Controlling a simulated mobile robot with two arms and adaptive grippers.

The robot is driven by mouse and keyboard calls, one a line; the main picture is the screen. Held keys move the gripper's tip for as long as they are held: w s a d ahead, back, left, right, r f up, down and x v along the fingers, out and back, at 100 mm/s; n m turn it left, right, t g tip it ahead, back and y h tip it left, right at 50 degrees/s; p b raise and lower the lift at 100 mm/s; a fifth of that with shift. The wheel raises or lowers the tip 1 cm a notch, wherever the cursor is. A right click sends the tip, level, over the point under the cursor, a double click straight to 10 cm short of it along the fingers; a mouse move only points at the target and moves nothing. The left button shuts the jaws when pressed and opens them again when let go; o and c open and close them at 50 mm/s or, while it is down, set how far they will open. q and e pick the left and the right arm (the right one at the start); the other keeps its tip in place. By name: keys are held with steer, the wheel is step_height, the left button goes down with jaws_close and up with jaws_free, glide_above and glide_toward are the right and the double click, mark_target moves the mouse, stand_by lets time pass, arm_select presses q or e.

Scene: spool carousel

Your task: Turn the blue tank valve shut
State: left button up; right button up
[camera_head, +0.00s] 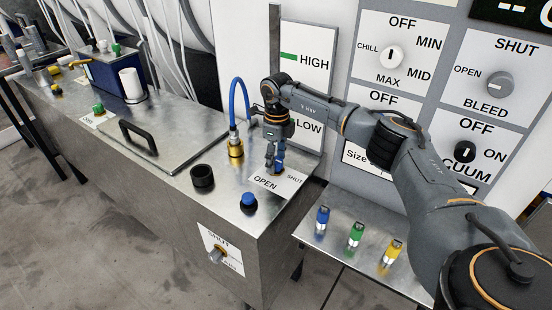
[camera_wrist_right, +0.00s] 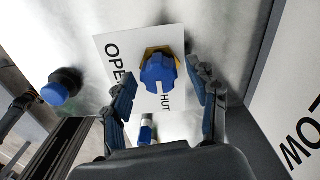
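The blue tank valve (camera_wrist_right: 157,70) is a faceted blue knob on a brass hex base, on a white label (camera_wrist_right: 107,72) reading OPEN and SHUT. A white mark on the knob points toward the bottom of the right wrist view, near the letters HUT. My right gripper (camera_wrist_right: 167,98) is open, one finger on each side of the knob, with gaps visible. In the head view the right gripper (camera_head: 275,160) points down over the label (camera_head: 266,182), mostly hiding the valve. My left gripper is not in view.
Another blue knob (camera_head: 249,201), a black cup-like fitting (camera_head: 202,178) and a blue hose (camera_head: 233,100) on a brass fitting (camera_head: 236,150) stand nearby on the metal tank top. A lower shelf (camera_head: 335,257) holds blue, green and yellow fittings. A control panel (camera_head: 432,62) rises behind.

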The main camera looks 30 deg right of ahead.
mark_target(277, 160)
steer(key=shift+r, duration=0.15)
step_height(277, 160, up, 12)
steer(key=shift+d, duration=0.15)
stand_by(0.4)
steer(key=shift+f, duration=0.3)
